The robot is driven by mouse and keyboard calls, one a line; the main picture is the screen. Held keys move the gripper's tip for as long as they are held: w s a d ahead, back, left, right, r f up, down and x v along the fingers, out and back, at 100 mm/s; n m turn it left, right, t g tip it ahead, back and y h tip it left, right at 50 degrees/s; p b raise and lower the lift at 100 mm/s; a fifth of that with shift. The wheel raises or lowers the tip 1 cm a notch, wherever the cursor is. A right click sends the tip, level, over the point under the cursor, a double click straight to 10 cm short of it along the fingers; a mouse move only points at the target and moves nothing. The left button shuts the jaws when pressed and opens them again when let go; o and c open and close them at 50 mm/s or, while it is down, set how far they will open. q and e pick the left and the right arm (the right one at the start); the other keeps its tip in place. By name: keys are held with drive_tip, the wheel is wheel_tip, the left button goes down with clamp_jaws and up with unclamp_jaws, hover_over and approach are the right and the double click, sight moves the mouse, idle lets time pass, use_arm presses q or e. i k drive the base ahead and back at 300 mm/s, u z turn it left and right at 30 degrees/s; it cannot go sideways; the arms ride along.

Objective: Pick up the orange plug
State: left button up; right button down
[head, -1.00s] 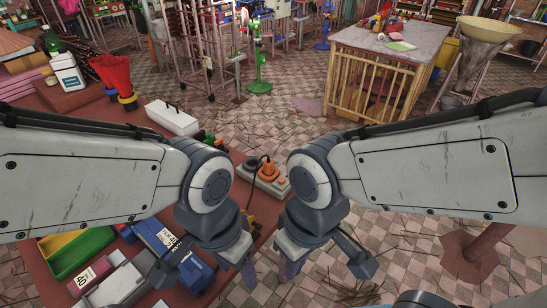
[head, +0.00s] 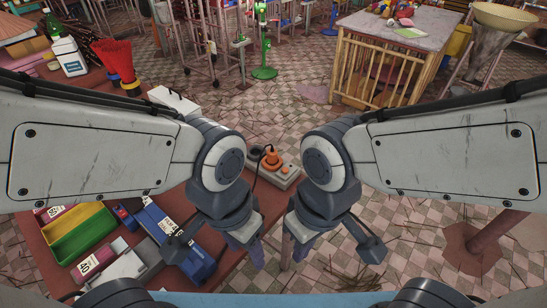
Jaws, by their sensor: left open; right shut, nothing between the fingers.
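The orange plug (head: 271,159) sits upright on a pale grey power strip (head: 284,177) near the right edge of the reddish-brown table. A dark cord loops from it. It shows in the gap between my two arms. My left gripper (head: 246,256) points down nearer to me than the plug, over the table's right edge, and is open and empty. My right gripper (head: 288,262) points down to the right of the table, over the tiled floor, and is shut with nothing in it. Neither gripper touches the plug.
Blue boxes (head: 160,229) and a yellow-and-green tray (head: 82,238) lie on the table (head: 35,273) to the left. A white case (head: 174,99) and red incense bundles (head: 118,62) stand farther back. A wooden-railed table (head: 392,75) stands beyond the open floor.

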sight(272, 153)
drive_tip(key=z, duration=0.35)
drive_tip(key=k, duration=0.45)
drive_tip(key=z, duration=1)
drive_tip(key=k, duration=0.9)
drive_tip(key=z, duration=0.6)
drive_tip(key=i, duration=1.55)
drive_tip(key=u, duration=0.75)
drive_tip(key=i, duration=1.05)
drive_tip(key=u, duration=1.6)
drive_tip(key=i, duration=0.65)
drive_tip(key=u, duration=0.7)
